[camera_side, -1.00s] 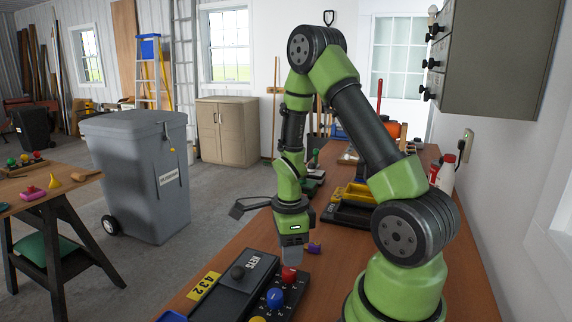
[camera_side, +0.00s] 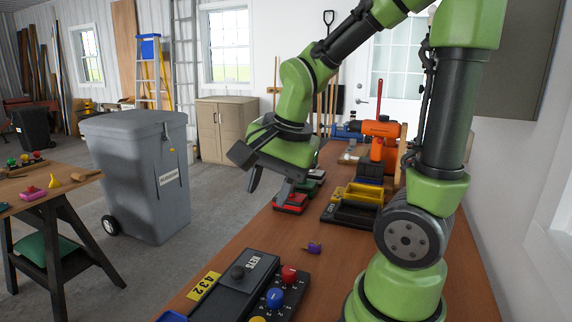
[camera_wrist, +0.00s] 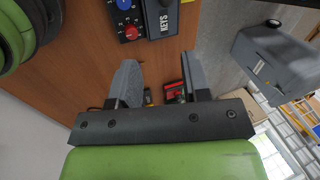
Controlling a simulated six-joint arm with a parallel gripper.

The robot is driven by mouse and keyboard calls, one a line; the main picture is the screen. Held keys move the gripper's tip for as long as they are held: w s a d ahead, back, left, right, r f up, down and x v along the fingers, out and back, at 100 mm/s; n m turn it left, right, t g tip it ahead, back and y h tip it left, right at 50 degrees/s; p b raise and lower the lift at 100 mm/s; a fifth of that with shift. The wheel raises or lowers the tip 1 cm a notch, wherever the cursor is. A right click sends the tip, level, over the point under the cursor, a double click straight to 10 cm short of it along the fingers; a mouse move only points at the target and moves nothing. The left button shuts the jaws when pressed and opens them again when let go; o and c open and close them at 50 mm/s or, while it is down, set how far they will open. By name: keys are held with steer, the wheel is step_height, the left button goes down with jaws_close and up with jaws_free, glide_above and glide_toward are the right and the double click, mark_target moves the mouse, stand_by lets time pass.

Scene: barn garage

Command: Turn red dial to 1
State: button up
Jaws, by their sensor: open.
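The red dial (camera_side: 289,274) sits at the far end of a dark dial panel on the wooden bench, with a blue dial (camera_side: 274,297) beside it. In the wrist view the red dial (camera_wrist: 131,32) is at the top, left of the KEYS box, with the blue dial (camera_wrist: 125,4) above it. The dial's pointer setting is too small to read. My gripper (camera_side: 268,192) is raised and tilted over the bench's left edge, well beyond the dial and apart from it. In the wrist view its two fingers (camera_wrist: 160,78) are spread with nothing between them.
The black KEYS box (camera_side: 252,270) with a yellow 432 tag (camera_side: 204,286) adjoins the dials. A small purple item (camera_side: 314,248) lies beyond them. Yellow and black trays (camera_side: 352,205), red and green items (camera_side: 291,203) and an orange drill (camera_side: 381,135) are farther back. A grey bin (camera_side: 140,175) stands left.

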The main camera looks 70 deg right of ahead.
steer(key=s+a+r+n+t+y, duration=0.1)
steer(key=s+a+r+n+t, duration=0.2)
steer(key=n, duration=0.8)
steer(key=shift+s+a+r+n+y, duration=0.35)
steer(key=shift+s+a+r, duration=0.9)
steer(key=shift+a+r, duration=0.45)
steer(key=shift+a+f, duration=0.1)
steer(key=shift+s+a+n+t, duration=0.2)
steer(key=shift+s+n+t, duration=0.15)
steer(key=shift+n, duration=0.2)
